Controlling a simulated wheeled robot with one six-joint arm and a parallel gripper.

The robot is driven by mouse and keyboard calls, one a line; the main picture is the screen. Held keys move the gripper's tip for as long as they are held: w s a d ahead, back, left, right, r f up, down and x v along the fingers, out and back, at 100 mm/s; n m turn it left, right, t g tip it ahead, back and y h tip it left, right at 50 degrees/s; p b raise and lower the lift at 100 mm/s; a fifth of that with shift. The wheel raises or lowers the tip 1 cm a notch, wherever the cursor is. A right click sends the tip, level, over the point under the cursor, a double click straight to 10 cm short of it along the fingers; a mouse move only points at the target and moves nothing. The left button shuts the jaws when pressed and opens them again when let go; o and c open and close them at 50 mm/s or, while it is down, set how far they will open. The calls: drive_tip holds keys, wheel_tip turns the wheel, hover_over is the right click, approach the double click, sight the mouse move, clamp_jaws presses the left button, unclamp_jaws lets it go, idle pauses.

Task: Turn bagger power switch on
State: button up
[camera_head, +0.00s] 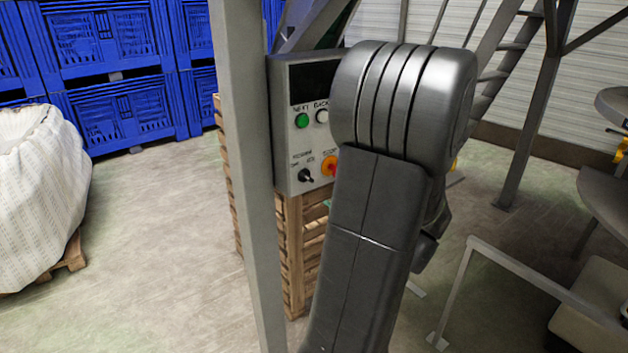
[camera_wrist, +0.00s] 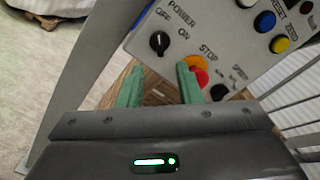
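The power switch (camera_wrist: 158,43) is a black round knob on the grey panel (camera_wrist: 222,38) in the wrist view, labelled POWER, OFF and ON. Its pale mark appears to point towards OFF. The same black knob (camera_head: 306,176) shows low on the control box (camera_head: 283,110) in the head view. My gripper (camera_wrist: 158,84) has two green fingers, spread apart with nothing between them. In the picture the knob lies just above the gap between the fingertips; I see no contact. In the head view my arm hides the gripper and the right part of the box.
A red stop button on a yellow base (camera_wrist: 197,72) is beside the switch, close to the right finger. More coloured buttons (camera_wrist: 265,21) lie beyond. A grey post (camera_head: 243,150) stands left of the box. A wooden pallet stack (camera_head: 293,250) is below it. A handrail (camera_head: 520,268) is at right.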

sight(309, 179)
drive_tip(key=p+x, duration=0.1)
drive_tip(key=x, duration=0.9)
drive_tip(key=shift+w+a+p, duration=0.1)
drive_tip(key=shift+w+p, duration=0.05)
drive_tip(key=shift+p, duration=0.15)
clamp_jaws()
